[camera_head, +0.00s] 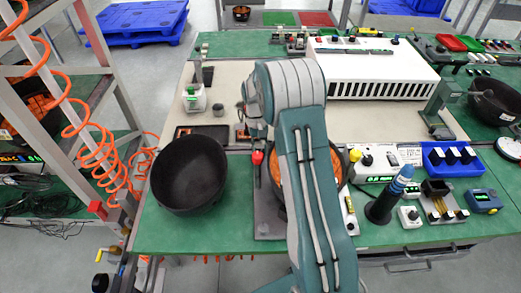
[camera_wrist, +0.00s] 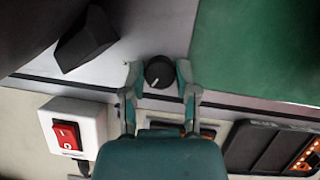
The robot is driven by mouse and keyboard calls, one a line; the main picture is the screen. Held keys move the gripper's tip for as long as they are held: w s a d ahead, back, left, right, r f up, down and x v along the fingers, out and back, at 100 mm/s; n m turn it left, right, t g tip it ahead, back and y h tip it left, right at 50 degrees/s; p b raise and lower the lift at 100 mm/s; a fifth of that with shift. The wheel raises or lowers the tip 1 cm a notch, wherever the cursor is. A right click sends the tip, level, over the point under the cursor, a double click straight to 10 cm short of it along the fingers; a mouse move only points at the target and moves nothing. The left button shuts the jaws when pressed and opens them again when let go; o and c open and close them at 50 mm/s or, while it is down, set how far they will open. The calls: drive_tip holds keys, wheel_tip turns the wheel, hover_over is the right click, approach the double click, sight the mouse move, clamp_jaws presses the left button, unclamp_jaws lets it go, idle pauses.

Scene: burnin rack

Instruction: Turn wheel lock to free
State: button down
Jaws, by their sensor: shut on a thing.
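A round black knob (camera_wrist: 159,72) with a white pointer line sits on a grey surface in the wrist view. It is the only turning knob near my jaws; no label naming it the wheel lock is legible. Its pointer line runs towards the lower left in that view. My gripper (camera_wrist: 160,75) has one fingertip on each side of the knob and is shut on it. In the head view my own arm covers the middle of the table, and I cannot make out the fingertips or the knob there.
In the wrist view a red rocker switch (camera_wrist: 68,134) on a white box, a black block (camera_wrist: 86,39) and a dark unit with orange lights (camera_wrist: 292,155) are close by. In the head view a black bowl (camera_head: 188,172) stands left of my arm, a white vented case (camera_head: 375,75) behind.

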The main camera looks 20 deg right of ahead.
drive_tip(key=shift+a+f+n+h, duration=0.1)
drive_tip(key=shift+n+h, duration=0.7)
drive_tip(key=shift+n, duration=1.4)
drive_tip(key=shift+c, duration=1.9)
unclamp_jaws()
drive_tip(key=v, duration=1.2)
